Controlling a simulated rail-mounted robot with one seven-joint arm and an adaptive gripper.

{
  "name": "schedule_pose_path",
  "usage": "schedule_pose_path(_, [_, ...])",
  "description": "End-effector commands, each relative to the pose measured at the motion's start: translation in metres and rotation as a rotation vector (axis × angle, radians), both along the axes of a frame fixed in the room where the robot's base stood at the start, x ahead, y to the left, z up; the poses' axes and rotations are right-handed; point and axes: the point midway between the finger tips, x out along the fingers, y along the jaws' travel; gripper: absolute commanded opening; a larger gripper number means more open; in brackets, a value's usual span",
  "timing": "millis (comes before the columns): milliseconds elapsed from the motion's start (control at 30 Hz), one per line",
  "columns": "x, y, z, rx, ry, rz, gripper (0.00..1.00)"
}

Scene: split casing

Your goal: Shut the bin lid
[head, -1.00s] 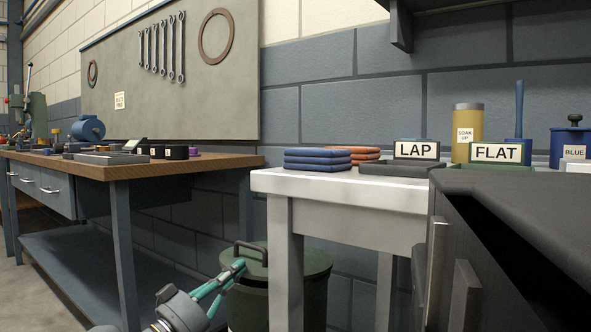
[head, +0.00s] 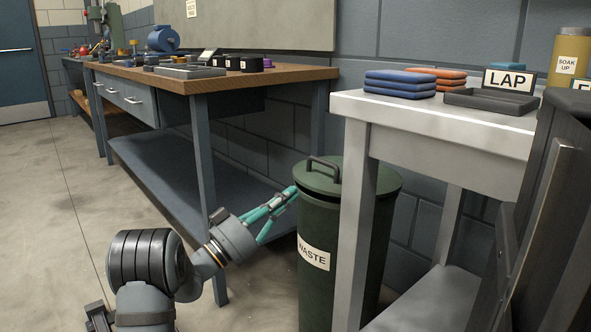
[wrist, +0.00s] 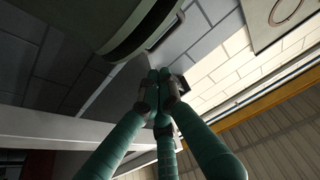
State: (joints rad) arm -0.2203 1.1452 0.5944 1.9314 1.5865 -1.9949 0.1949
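The dark green waste bin (head: 322,285), labelled WASTE, stands on the floor between the wooden workbench and the pale table. Its round lid (head: 350,182) lies across the top, with a bar handle (head: 322,168) at the left. My gripper (head: 294,190), with teal fingers, is just left of the lid's rim; touching or apart is unclear. In the wrist view its fingertips (wrist: 156,80) come together with nothing visible between them, near a rounded dark green edge (wrist: 130,30), probably the bin.
The pale table (head: 440,115) overhangs the bin's right side, with blue cloths (head: 400,84) and a LAP tray (head: 490,101) on it. The workbench (head: 205,85) with a lower shelf (head: 165,165) stands behind my gripper. Open floor (head: 50,220) lies at the left.

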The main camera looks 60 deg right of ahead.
Motion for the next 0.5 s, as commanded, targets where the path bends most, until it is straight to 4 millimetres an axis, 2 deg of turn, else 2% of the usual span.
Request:
schedule_pose_path(33, [0.001,0.0,0.042,-0.002,-0.001,0.002,0.0])
schedule_pose_path(100, [0.004,-0.001,0.074,-0.001,0.0,0.007,0.0])
schedule_pose_path(500, [0.033,-0.004,0.231,0.025,0.015,0.051,0.0])
